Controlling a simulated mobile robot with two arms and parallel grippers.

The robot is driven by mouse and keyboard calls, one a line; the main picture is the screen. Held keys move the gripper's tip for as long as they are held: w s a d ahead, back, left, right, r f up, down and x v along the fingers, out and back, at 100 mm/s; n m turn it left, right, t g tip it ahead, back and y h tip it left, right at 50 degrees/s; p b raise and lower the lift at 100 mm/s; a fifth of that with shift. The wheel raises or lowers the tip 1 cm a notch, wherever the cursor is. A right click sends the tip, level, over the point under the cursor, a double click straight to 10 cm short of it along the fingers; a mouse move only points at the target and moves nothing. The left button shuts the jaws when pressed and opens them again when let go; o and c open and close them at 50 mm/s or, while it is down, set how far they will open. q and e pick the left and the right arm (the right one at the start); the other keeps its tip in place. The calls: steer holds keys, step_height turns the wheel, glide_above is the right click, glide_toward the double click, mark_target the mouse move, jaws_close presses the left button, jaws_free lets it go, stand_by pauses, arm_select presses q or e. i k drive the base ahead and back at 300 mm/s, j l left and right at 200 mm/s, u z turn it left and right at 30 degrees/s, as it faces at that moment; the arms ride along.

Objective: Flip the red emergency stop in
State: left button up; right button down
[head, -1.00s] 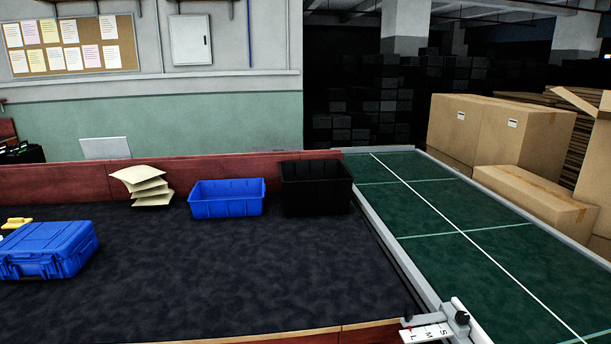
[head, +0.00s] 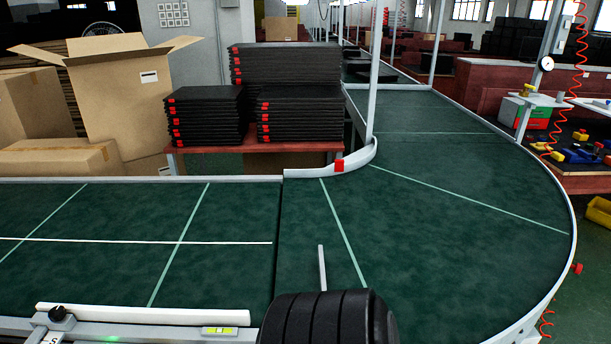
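Two small red parts on the curved conveyor could be the emergency stop; I cannot tell which. One red block (head: 340,166) sits on the inner rail of the curve, near the foot of a grey post. Another small red knob (head: 577,268) sticks out from the outer rail at the right. Both are too small to show whether they are pressed in.
The green conveyor belt (head: 420,220) bends away to the right and is mostly clear. Stacked black trays (head: 290,65) and cardboard boxes (head: 125,95) stand behind. A yellow bin (head: 599,214) is at the right.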

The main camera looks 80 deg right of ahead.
mark_target(578, 269)
steer(key=k+z, duration=0.2)
steer(key=z, duration=2)
steer(key=k+l+z, duration=0.15)
steer(key=l+z, duration=0.25)
steer(key=k+l+z, duration=0.1)
steer(key=z, duration=0.35)
steer(key=l+z, duration=0.55)
steer(key=l, duration=1.3)
steer(key=i+l+z, duration=0.2)
steer(key=i+l, duration=0.15)
steer(key=i, duration=0.45)
steer(key=i+l+z, duration=0.25)
steer(key=i, duration=0.55)
steer(key=i+z, duration=0.2)
steer(key=i, duration=0.6)
